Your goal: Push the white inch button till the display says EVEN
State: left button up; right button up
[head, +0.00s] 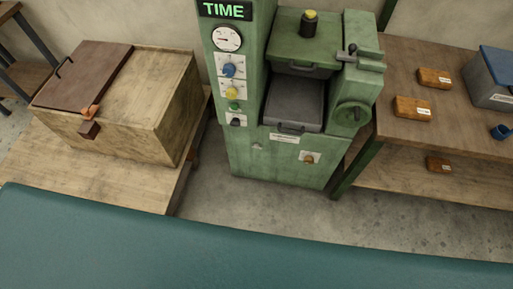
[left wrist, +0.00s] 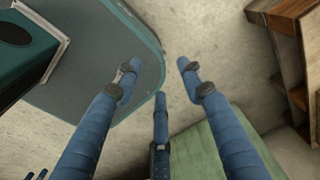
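The green machine (head: 290,160) stands in the middle of the head view. Its display (head: 224,10) reads TIME in green letters. Below are a round gauge (head: 227,39), a blue knob (head: 229,70), a yellow knob (head: 232,92), a small green control (head: 235,106) and a dark control on a white plate (head: 236,120). A small pale button-like spot (head: 257,147) sits low on the front; I cannot tell whether it is the white inch button. My left gripper (left wrist: 160,75) has its blue fingers spread, with nothing between them.
A wooden chest (head: 150,110) stands on a low table at the left. Bare floor (head: 235,200) lies in front of the machine.

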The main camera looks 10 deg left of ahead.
pick_arm(q)
grip_shut()
dwell(1.2)
